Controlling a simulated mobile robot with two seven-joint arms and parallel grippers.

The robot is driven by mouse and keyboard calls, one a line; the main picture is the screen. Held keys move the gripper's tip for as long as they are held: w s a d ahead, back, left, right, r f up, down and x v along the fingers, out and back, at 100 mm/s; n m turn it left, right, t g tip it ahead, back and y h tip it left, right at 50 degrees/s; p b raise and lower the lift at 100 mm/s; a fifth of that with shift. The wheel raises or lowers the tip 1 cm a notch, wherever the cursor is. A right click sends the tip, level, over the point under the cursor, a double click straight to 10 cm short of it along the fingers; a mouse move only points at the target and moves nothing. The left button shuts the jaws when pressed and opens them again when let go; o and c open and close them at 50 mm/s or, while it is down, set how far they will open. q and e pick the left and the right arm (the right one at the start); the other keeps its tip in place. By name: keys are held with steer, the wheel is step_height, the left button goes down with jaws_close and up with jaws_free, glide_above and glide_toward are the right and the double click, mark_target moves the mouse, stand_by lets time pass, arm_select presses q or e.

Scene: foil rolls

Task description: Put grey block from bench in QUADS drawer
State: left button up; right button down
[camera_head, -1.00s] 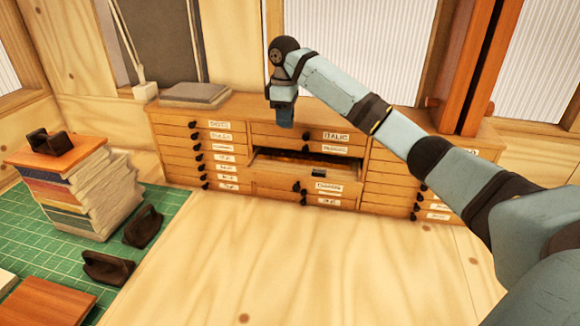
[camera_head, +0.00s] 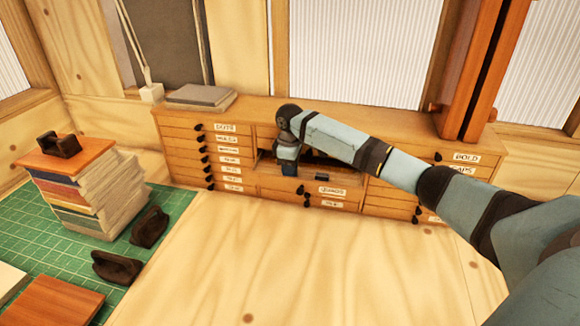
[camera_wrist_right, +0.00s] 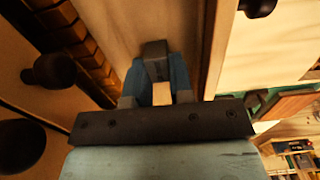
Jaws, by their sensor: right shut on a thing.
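My right gripper (camera_head: 288,172) points down at the left part of an open drawer in the middle column of the wooden cabinet (camera_head: 185,150). In the right wrist view it (camera_wrist_right: 157,78) is shut on the small grey block (camera_wrist_right: 154,50), which sits between its blue fingertips. The block cannot be made out in the head view. The open drawer's front (camera_head: 345,182) stands out from the cabinet, with a label just below that seems to read QUADS (camera_head: 331,191). The wrist view shows bare wood beyond the block; contact with it cannot be told. My left gripper is out of view.
Closed drawers with dark knobs flank the open one. The bench (camera_head: 270,255) in front is clear. At left, a book stack (camera_head: 85,195) and dark handled tools (camera_head: 150,228) stand on a green mat (camera_head: 75,262). Grey slabs (camera_head: 198,97) lie on the cabinet top.

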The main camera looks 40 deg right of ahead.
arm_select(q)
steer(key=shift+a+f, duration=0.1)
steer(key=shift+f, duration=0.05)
arm_select(e)
steer(key=shift+f, duration=0.1)
steer(key=c, duration=1.2)
jaws_free()
steer(key=shift+o, duration=0.9)
arm_select(q)
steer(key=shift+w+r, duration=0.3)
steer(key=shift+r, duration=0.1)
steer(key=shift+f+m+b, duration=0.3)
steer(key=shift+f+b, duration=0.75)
steer(key=shift+b, duration=0.4)
arm_select(e)
step_height(320, 180, up, 12)
steer(key=shift+r, duration=0.2)
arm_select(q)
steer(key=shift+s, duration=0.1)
arm_select(e)
steer(key=shift+s+f, duration=0.1)
